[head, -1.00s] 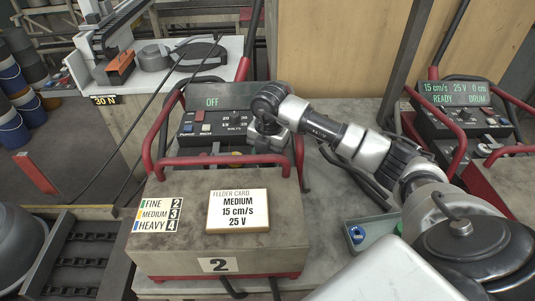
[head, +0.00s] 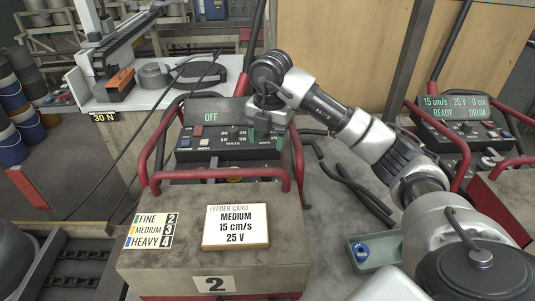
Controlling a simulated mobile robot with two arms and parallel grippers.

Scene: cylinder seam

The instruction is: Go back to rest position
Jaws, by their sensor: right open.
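My right arm comes in from the right and reaches over the bench. My right gripper (head: 268,122) is at the right end of the control panel (head: 220,138) of the feeder box (head: 190,262), with its fingers pointing down. It looks empty, and its fingertips are small and partly hidden against the panel. The panel display reads OFF. A feeder card (head: 236,227) reading MEDIUM, 15 cm/s, 25 V lies on top of the box. My left gripper is not in the head view.
Red tube rails (head: 222,172) frame the panel close to my right gripper. A second panel (head: 463,117) reading READY DRUM stands at right. A small tray (head: 372,262) with a blue item sits on the bench. Black cables (head: 345,180) lie in the middle.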

